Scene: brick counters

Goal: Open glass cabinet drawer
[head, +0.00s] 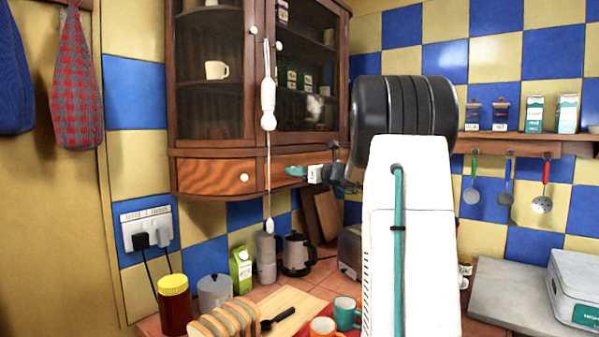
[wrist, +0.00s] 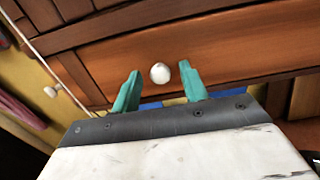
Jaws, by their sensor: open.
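The wooden glass cabinet (head: 262,60) hangs on the tiled wall in the corner. Its left drawer (head: 205,177) has a white knob and looks shut. Its right drawer (head: 283,183) is partly hidden behind my gripper (head: 300,172) and arm. In the wrist view the right drawer front (wrist: 225,45) fills the top, with a round white knob (wrist: 160,73). My gripper (wrist: 160,92) is open, with its teal fingers on either side of the knob, which shows between and slightly beyond the tips. I cannot tell whether the fingers touch it.
Below, the counter holds sliced bread (head: 222,320), mugs (head: 345,312), a kettle (head: 297,255) and a yellow-lidded jar (head: 174,305). A shelf with hanging utensils (head: 520,143) is at right.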

